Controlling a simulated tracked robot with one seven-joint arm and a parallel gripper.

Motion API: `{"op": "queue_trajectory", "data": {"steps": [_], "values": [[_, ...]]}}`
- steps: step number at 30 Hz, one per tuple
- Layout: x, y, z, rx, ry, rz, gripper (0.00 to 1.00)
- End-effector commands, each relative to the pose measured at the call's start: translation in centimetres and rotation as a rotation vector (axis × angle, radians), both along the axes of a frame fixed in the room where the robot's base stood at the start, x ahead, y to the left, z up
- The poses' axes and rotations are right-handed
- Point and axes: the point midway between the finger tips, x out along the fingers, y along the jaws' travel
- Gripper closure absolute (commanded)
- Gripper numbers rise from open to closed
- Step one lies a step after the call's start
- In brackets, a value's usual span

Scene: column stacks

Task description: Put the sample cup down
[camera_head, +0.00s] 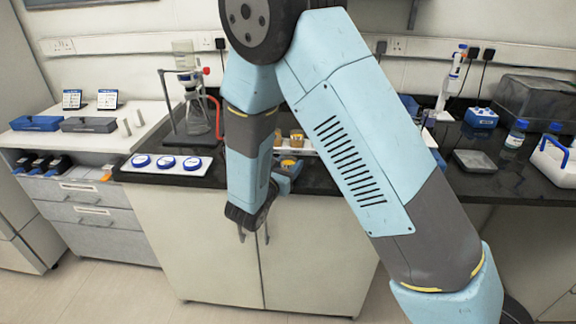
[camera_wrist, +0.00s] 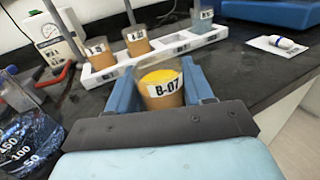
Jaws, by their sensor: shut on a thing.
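The sample cup (camera_wrist: 160,88), with a yellow top, orange-brown contents and a label reading B-07, is upright between the blue jaws of my gripper (camera_wrist: 162,90). My gripper is shut on it. In the head view the cup (camera_head: 288,163) and my gripper (camera_head: 287,172) show near the counter's front edge, partly behind my arm. In the wrist view a white rack (camera_wrist: 112,72) lies just beyond the cup. It holds two brown labelled cups (camera_wrist: 100,55) (camera_wrist: 137,42) at its left and a grey-blue one (camera_wrist: 203,24) at its right end. Whether the held cup touches anything is hidden.
A small white item (camera_wrist: 281,43) lies on a pad there. A flask (camera_wrist: 28,135) stands at the left. In the head view, a flask stand (camera_head: 180,137) and a white tray with blue-topped pieces (camera_head: 168,173) are left of my arm.

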Motion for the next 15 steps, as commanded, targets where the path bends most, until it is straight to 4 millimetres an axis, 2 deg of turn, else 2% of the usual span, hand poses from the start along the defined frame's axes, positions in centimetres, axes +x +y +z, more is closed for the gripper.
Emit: {"op": "queue_trajectory", "data": {"steps": [8,9,15], "values": [[-0.01,0.02,-0.1,0.0,0.0,0.0,0.8],[-0.01,0.03,-0.12,0.0,0.0,0.0,0.47],[-0.01,0.03,-0.1,0.001,0.0,0.0,0.28]]}}
